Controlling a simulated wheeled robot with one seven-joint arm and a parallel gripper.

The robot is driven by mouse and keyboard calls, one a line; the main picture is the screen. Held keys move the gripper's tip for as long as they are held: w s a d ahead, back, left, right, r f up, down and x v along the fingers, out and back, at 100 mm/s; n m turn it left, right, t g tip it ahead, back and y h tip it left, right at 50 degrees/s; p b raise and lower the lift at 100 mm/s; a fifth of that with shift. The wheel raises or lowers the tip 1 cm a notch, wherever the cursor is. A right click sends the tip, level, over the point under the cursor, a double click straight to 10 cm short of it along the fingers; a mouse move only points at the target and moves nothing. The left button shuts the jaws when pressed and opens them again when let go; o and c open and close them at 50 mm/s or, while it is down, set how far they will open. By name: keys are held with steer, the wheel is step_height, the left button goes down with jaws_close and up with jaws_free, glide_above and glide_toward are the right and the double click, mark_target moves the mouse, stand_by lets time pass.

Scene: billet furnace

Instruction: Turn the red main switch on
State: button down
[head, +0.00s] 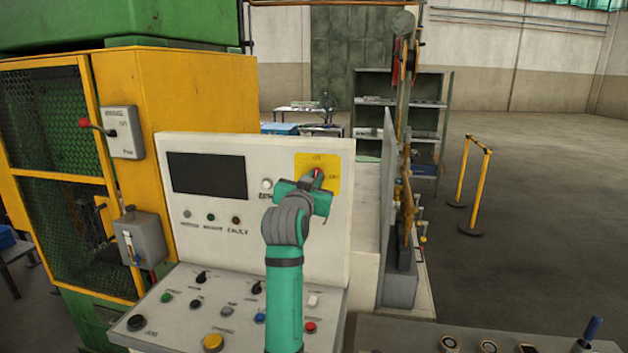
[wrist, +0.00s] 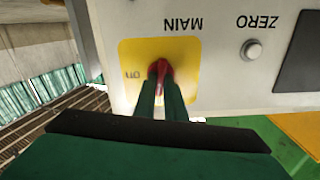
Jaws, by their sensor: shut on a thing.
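The red main switch (head: 318,173) sits on a yellow plate (head: 331,164) at the upper right of the white control panel. In the wrist view the switch (wrist: 159,68) shows upside down under the word MAIN. My gripper (head: 313,184) is at the switch, with its two green fingers shut on the red handle. The fingers hide much of the handle, so its exact angle is hard to tell. A word that seems to read ON is on the plate beside the switch.
A dark screen (head: 207,175) and a ZERO button (wrist: 249,50) are on the same panel. The sloped console (head: 240,305) below carries several knobs and buttons. A yellow cabinet (head: 185,95) with a red-knobbed lever (head: 86,123) stands left. Open floor lies right.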

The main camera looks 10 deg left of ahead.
steer(key=shift+d+f+m, duration=0.1)
steer(key=shift+m, duration=2.5)
steer(key=shift+d+f+m, duration=0.1)
steer(key=shift+f+m, duration=0.05)
steer(key=shift+m, duration=2.45)
steer(key=shift+d+f+m, duration=0.1)
steer(key=shift+m, duration=2.5)
steer(key=c, duration=1.8)
jaws_free()
